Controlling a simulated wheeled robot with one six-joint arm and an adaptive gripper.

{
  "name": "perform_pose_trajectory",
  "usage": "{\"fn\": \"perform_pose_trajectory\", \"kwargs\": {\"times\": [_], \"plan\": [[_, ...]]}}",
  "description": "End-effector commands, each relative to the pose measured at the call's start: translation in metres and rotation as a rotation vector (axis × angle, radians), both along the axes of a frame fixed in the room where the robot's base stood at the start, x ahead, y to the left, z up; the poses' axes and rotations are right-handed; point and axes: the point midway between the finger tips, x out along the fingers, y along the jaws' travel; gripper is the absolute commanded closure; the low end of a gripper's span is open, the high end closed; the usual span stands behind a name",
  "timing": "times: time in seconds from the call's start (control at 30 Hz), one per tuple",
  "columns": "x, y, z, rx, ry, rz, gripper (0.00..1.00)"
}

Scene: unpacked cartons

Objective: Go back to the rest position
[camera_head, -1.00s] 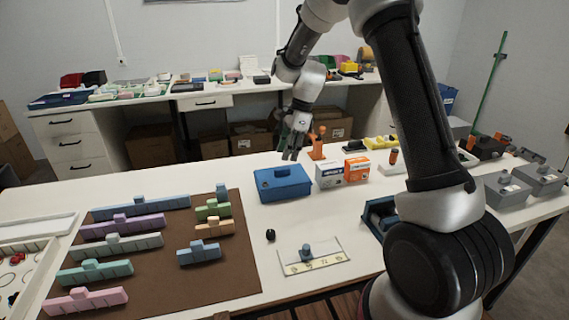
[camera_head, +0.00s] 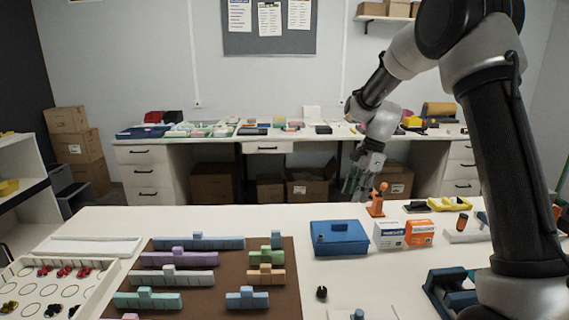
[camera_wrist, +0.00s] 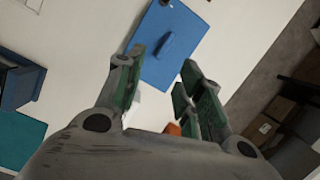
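My gripper (camera_head: 363,183) hangs in the air over the back edge of the table, above and to the right of a blue lidded box (camera_head: 340,238). In the wrist view my gripper (camera_wrist: 167,78) has its green-padded fingers spread apart with nothing held between them. The blue box (camera_wrist: 165,45) shows below and beyond the fingers in that view, apart from them. My arm reaches in from the right side of the head view.
An orange stand (camera_head: 377,200) is close to my gripper. A brown mat (camera_head: 215,285) holds several coloured blocks. A second counter (camera_head: 225,148) runs along the wall behind.

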Motion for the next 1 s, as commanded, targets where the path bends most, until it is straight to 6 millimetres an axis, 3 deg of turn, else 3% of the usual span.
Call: {"fn": "perform_pose_trajectory", "kwargs": {"times": [0.07,0.17,0.47,0.6,0.8,1.0], "plan": [[-0.019,-0.006,-0.014,-0.016,0.010,0.147,0.63],[-0.048,-0.016,-0.011,-0.033,-0.007,0.355,0.63],[-0.153,-0.055,0.047,-0.101,-0.129,0.904,0.63],[-0.210,-0.073,0.075,-0.155,-0.198,1.106,0.63],[-0.284,-0.094,0.100,-0.258,-0.292,1.266,0.63],[-0.333,-0.105,0.115,-0.365,-0.392,1.255,0.63]]}}
